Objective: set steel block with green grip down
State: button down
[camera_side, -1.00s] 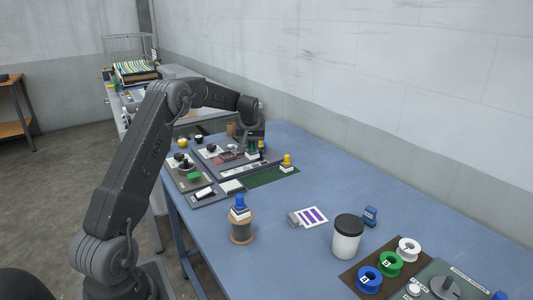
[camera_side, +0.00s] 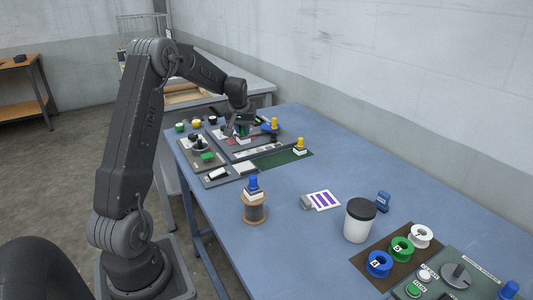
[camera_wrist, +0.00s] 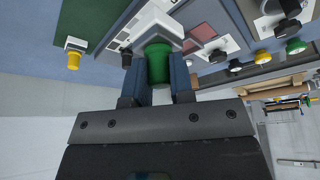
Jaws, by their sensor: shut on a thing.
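The steel block with green grip shows in the wrist view, its green grip (camera_wrist: 158,64) between my fingers and its pale block (camera_wrist: 156,25) beyond them. My gripper (camera_wrist: 158,88) is shut on the green grip. In the side view my gripper (camera_side: 242,125) is over the grey panel at the far part of the blue table, with a bit of the green grip (camera_side: 241,132) showing under it. I cannot tell whether the block touches the panel.
A yellow-gripped block (camera_side: 300,147) stands on the green mat (camera_side: 272,160), and another yellow grip (camera_side: 274,123) is behind it. A blue-gripped block (camera_side: 253,186) stands on a spool. A black-lidded cup (camera_side: 360,220) stands nearer.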

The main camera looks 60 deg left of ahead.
jog(key=shift+w+d+f, duration=0.6)
jog(key=shift+w+f, duration=0.6)
jog(key=shift+f, duration=0.25)
jog(key=shift+w+d+f, duration=0.55)
jog(key=shift+w+f, duration=0.7)
jog(key=shift+f, duration=0.25)
jog(key=shift+w+d+f, duration=0.6)
jog(key=shift+w+f, duration=0.6)
jog(key=shift+f, duration=0.25)
jog(key=c, duration=1)
grip_release()
jog(key=shift+f, duration=0.15)
